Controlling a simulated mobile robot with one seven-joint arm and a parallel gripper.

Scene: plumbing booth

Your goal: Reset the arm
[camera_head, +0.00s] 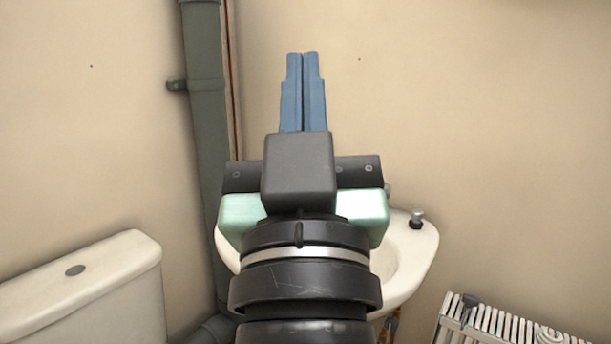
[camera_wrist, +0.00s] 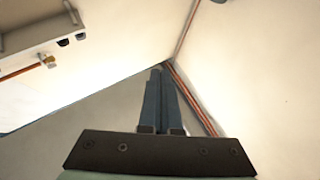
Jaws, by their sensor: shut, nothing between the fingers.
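My gripper (camera_head: 302,56) stands upright in the middle of the head view, with its blue fingers pointing up and pressed together. They hold nothing. My arm and wrist rise from the bottom of the picture in front of the sink. In the wrist view my gripper (camera_wrist: 160,72) also shows its fingers shut, pointing toward the room's corner.
A white sink (camera_head: 415,262) with a small tap (camera_head: 417,218) is partly hidden behind my wrist. A toilet cistern (camera_head: 90,285) stands at left, a grey-green pipe (camera_head: 207,110) runs up the corner, and a white radiator (camera_head: 500,325) is at lower right. Copper pipes (camera_wrist: 190,92) line the wall.

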